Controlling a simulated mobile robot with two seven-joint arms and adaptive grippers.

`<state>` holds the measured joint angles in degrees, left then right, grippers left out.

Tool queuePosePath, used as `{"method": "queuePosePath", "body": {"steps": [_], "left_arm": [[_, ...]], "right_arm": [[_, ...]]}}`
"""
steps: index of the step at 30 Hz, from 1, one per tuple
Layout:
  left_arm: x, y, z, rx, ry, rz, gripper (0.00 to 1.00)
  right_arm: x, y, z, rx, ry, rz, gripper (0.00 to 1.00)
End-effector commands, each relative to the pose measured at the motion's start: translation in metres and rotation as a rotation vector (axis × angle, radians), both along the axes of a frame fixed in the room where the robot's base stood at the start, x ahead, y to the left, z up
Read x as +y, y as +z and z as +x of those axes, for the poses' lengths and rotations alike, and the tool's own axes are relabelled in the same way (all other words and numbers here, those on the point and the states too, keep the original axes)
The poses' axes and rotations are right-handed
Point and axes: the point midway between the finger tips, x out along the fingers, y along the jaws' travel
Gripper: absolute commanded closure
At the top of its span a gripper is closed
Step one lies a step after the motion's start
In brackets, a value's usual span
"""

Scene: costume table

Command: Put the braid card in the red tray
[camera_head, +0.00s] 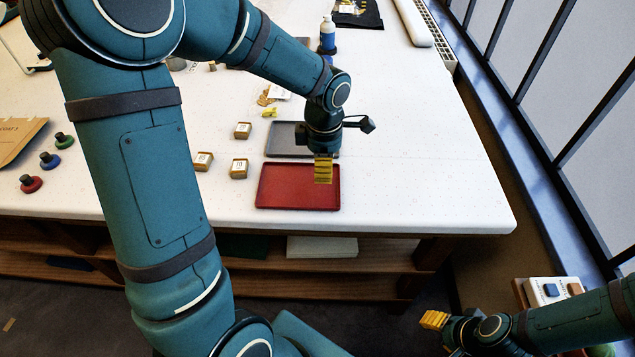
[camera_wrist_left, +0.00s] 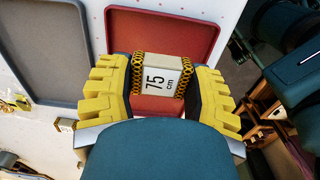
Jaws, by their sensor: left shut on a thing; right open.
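My left gripper (camera_head: 323,168) is above the far right part of the red tray (camera_head: 290,198), pointing down. In the left wrist view its yellow fingers are shut on the braid card (camera_wrist_left: 162,76), a pale block marked "75 cm" with patterned gold-and-black braid at its sides. The red tray (camera_wrist_left: 187,22) shows behind and below the card, with bare floor visible. I cannot tell the exact gap between card and tray. In the head view the fingers hide the card. My right gripper (camera_head: 434,320) is open, low at the right, off the table.
A grey tray (camera_head: 282,148) lies just behind the red one. Small labelled blocks (camera_head: 239,168) stand left of the trays. Red, blue and green round items (camera_head: 30,184) are farther left. A bottle (camera_head: 327,38) stands at the back. The table right of the trays is clear.

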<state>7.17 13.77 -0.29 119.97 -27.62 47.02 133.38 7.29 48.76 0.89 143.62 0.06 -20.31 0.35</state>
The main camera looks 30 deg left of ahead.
Motion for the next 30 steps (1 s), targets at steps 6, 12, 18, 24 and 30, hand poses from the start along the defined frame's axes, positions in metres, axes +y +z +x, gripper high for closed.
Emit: {"method": "queuePosePath", "body": {"steps": [6, 12, 18, 24, 30], "left_arm": [[0.0, -0.02, 0.0, -0.001, -0.002, 0.001, 0.7], [0.0, -0.044, -0.001, 0.003, -0.002, 0.001, 0.7], [0.0, -0.056, 0.0, -0.001, -0.003, 0.001, 0.7], [0.0, -0.057, 0.0, -0.001, -0.003, 0.001, 0.7], [0.0, -0.058, 0.0, -0.001, -0.003, 0.0, 0.17]], "right_arm": [[0.0, -0.004, -0.001, 0.003, 0.002, 0.0, 0.53], [0.0, -0.009, -0.003, 0.006, 0.004, 0.002, 0.53], [0.001, -0.01, -0.003, 0.008, 0.006, 0.002, 0.53], [0.001, -0.011, -0.004, 0.008, 0.006, 0.002, 0.53], [0.001, -0.014, -0.003, 0.007, 0.006, 0.002, 0.53]]}}
